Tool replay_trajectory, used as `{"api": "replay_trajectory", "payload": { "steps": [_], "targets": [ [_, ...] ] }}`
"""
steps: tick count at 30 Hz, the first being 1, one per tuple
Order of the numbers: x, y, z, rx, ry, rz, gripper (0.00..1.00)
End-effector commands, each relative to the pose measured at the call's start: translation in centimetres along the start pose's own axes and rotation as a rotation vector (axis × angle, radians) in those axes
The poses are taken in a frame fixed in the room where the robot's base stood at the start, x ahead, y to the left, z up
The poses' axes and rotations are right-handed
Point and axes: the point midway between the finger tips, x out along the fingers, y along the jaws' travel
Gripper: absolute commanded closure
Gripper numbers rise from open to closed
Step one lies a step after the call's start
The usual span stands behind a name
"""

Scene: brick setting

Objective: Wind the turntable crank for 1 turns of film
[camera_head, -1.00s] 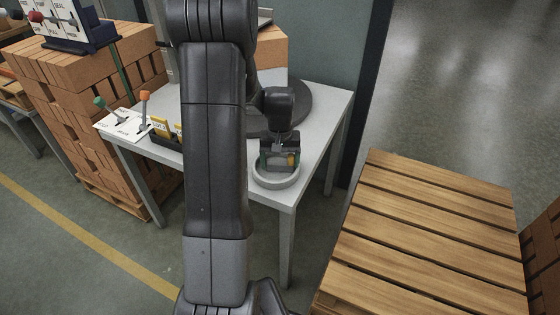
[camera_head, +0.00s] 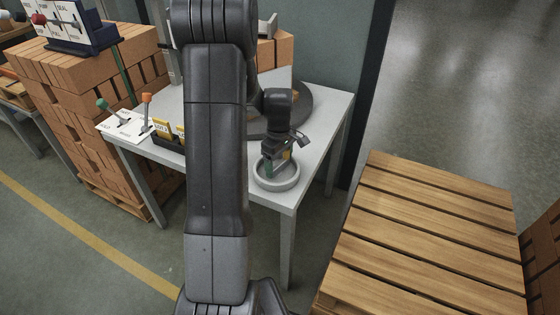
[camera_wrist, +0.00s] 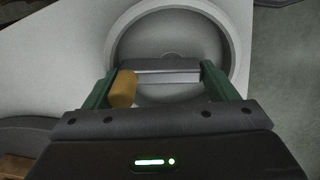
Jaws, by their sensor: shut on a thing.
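The crank's yellow handle (camera_head: 287,155) shows beside my gripper (camera_head: 274,166), over a round grey ring (camera_head: 277,188) at the table's front corner. In the wrist view my gripper (camera_wrist: 168,76) has green fingers on either side, with the yellow handle (camera_wrist: 122,89) by the left one and a grey bar between them. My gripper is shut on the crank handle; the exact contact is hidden. The grey ring (camera_wrist: 240,50) surrounds this area in the wrist view. The dark round turntable (camera_head: 303,108) lies behind, partly covered by my arm, with a pale flat sheet (camera_head: 277,82) over it.
The white table (camera_head: 325,108) also bears a plate with a green and an orange lever (camera_head: 146,101) and a black holder with yellow cards (camera_head: 162,127). Brick stacks (camera_head: 92,100) stand at left. A wooden pallet (camera_head: 430,230) is at right. A wall is behind the table.

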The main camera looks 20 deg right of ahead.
Motion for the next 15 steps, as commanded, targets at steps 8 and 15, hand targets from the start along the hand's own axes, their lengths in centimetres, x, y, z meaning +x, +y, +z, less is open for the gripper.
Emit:
{"api": "replay_trajectory", "payload": {
  "steps": [8,15],
  "targets": [
    [-0.06,-0.02,-0.38,-0.263,0.000,0.001,0.43],
    [-0.05,-0.13,-0.65,-0.491,0.000,0.002,0.43]
  ]
}}
